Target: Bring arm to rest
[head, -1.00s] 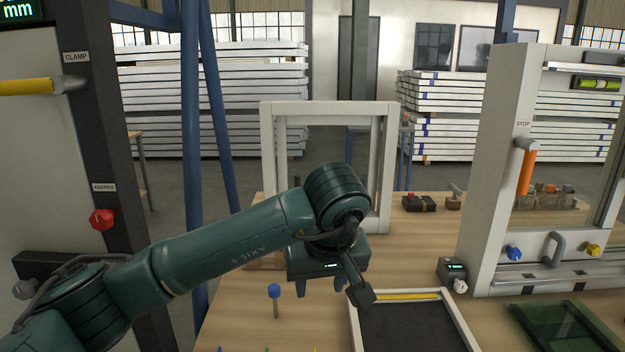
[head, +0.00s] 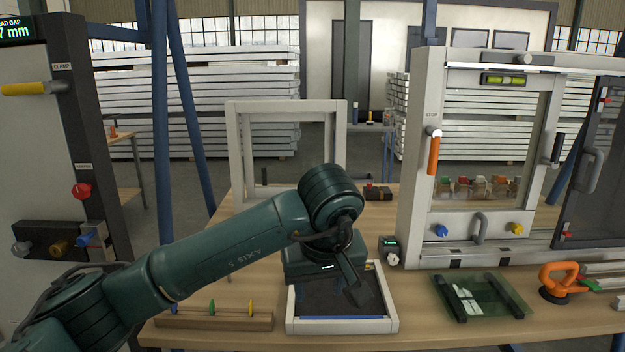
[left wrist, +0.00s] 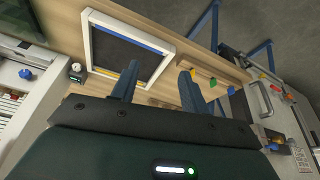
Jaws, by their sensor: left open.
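My left arm (head: 225,240) comes in from the left, bent at a dark green joint. My left gripper (head: 325,282) hangs over the back part of a white-framed tray (head: 388,326) with a dark floor. Its fingers are hard to make out there. In the left wrist view the left gripper (left wrist: 158,80) has its two blue-grey fingers apart with nothing between them. The tray also shows beyond the fingers in that view (left wrist: 88,42). My right gripper is in neither view.
A rack (head: 225,322) with coloured pegs stands at the table's front left. An empty upright white frame (head: 232,150) is behind my arm. A window frame with an orange handle (head: 434,155), a dark glass pane (head: 480,298) and an orange tool (head: 556,282) are right. A dark clamp post (head: 75,130) stands left.

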